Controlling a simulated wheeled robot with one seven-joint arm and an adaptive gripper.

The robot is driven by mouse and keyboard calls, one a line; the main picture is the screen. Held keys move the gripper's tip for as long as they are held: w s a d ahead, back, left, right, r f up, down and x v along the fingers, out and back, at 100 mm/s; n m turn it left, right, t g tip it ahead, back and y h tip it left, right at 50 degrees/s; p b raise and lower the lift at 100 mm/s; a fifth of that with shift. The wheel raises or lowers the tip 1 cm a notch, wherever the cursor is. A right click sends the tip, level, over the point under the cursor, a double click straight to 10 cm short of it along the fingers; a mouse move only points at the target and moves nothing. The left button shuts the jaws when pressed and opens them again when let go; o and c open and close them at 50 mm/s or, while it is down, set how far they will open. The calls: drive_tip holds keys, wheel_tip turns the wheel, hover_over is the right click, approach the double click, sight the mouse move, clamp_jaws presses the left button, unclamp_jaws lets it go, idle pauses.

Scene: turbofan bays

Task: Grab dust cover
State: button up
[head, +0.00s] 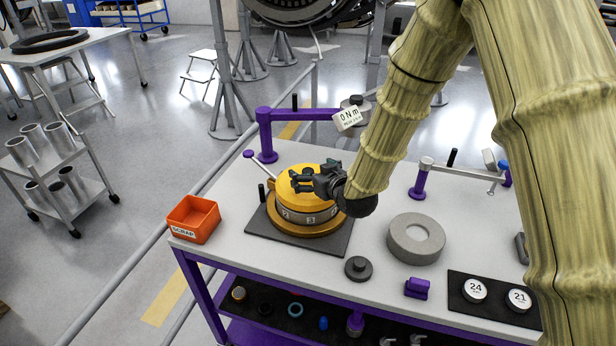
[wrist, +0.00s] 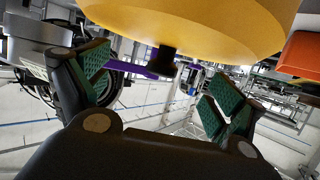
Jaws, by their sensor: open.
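The yellow dust cover (head: 286,190) sits as a round lid on a numbered ring fixture, on a dark mat on the bench. In the wrist view its yellow underside-up dome (wrist: 190,22) fills the top, with a short black knob (wrist: 162,62) sticking out of it. My gripper (head: 296,180) is over the cover, level with its top and pointing left. In the wrist view the green-padded fingers (wrist: 155,88) are apart, with the knob appearing between them; I see no contact. In the head view my gripper hides the knob and part of the cover.
An orange scrap bin (head: 194,219) stands left of the fixture. A grey ring (head: 416,238) and a dark round weight (head: 358,268) lie to the right. A purple arm (head: 290,114) with a torque readout (head: 349,117) stands behind.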

drive_tip(key=shift+p+x, duration=0.4)
drive_tip(key=shift+x, duration=0.95)
drive_tip(key=shift+c, duration=0.2)
drive_tip(key=shift+s, duration=0.2)
drive_tip(key=c, duration=2)
